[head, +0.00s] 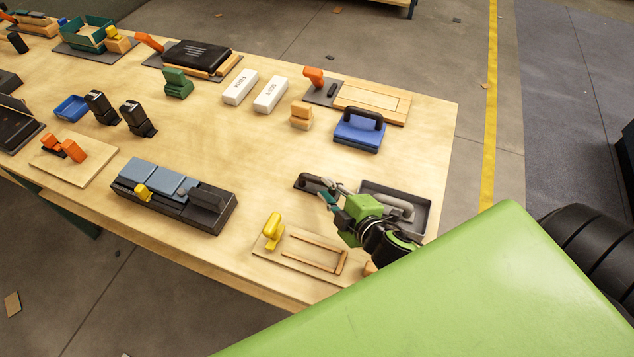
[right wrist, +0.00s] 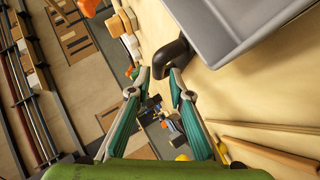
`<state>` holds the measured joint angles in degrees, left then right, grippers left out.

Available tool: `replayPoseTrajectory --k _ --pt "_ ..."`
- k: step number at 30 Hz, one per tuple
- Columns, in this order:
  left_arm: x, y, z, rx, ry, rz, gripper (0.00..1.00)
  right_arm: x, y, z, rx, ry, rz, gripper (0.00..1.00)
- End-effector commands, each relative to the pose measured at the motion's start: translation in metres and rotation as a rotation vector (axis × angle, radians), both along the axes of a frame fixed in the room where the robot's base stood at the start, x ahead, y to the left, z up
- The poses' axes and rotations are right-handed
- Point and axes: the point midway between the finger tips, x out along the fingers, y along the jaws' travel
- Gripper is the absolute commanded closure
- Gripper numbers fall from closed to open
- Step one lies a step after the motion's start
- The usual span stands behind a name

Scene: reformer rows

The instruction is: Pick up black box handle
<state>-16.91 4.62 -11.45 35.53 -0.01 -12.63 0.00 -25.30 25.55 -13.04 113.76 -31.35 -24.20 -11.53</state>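A black handle (head: 308,182) lies on the wooden table, just left of a dark grey tray. In the right wrist view the black handle (right wrist: 171,57) is curved, and its near end is just beyond the fingertips. My right gripper (head: 331,191) is at the handle's right end in the head view. In the right wrist view my right gripper (right wrist: 159,77) has its two fingers apart with a gap between the tips. I cannot tell whether a finger touches the handle. My left gripper is not in view.
The grey tray (head: 424,219) holds a grey handle-shaped piece (head: 402,207). A board with a yellow knob (head: 273,228) lies at the front edge. A blue block with a black handle (head: 358,132) stands behind. Bare table (head: 262,160) lies left of the black handle.

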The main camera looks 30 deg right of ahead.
Motion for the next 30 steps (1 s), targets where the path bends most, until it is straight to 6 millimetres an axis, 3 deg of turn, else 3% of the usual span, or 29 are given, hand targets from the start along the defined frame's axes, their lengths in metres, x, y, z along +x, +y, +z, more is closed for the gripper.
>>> replayPoseTrajectory --k 3,11,21,24,30 --pt "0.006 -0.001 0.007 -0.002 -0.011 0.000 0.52 0.011 0.000 -0.001 -0.001 0.000 -0.001 0.81" --pt "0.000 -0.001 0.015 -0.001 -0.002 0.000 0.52 0.042 0.001 -0.014 0.000 -0.002 0.000 0.81" --pt "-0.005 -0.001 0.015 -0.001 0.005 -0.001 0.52 0.047 0.001 -0.019 0.000 0.000 0.001 0.81" --pt "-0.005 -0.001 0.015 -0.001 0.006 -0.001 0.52 0.047 0.001 -0.019 0.000 0.000 0.001 1.00" --pt "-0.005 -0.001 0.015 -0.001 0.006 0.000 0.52 0.047 0.001 -0.018 0.000 0.000 0.001 1.00"
